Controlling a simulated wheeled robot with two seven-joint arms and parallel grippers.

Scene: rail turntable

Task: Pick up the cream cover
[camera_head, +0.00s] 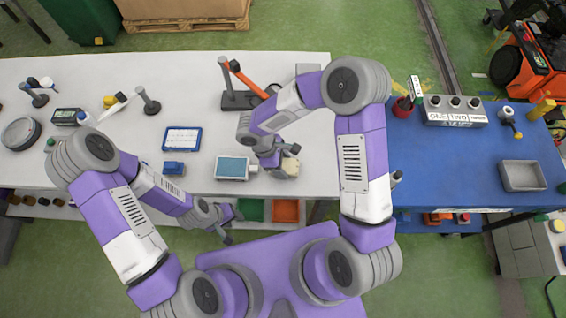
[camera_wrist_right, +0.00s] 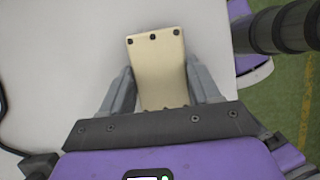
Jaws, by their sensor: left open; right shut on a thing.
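The cream cover (camera_wrist_right: 158,70) is a flat cream plate with several dark screws or holes along its far edge. In the right wrist view it lies between the two fingers of my right gripper (camera_wrist_right: 158,92), which is shut on it. In the head view the cover (camera_head: 290,166) shows as a small cream patch at the right gripper (camera_head: 284,160), over the front part of the white table. I cannot tell whether it touches the table. My left gripper (camera_head: 232,225) is open and empty, in front of the table's near edge.
On the white table (camera_head: 330,150), a device with a light-blue screen (camera_head: 232,168) stands just left of the right gripper. A blue-framed tablet (camera_head: 182,139) and a small blue block (camera_head: 174,168) lie further left. A blue table (camera_head: 450,160) holds a grey tray (camera_head: 522,176).

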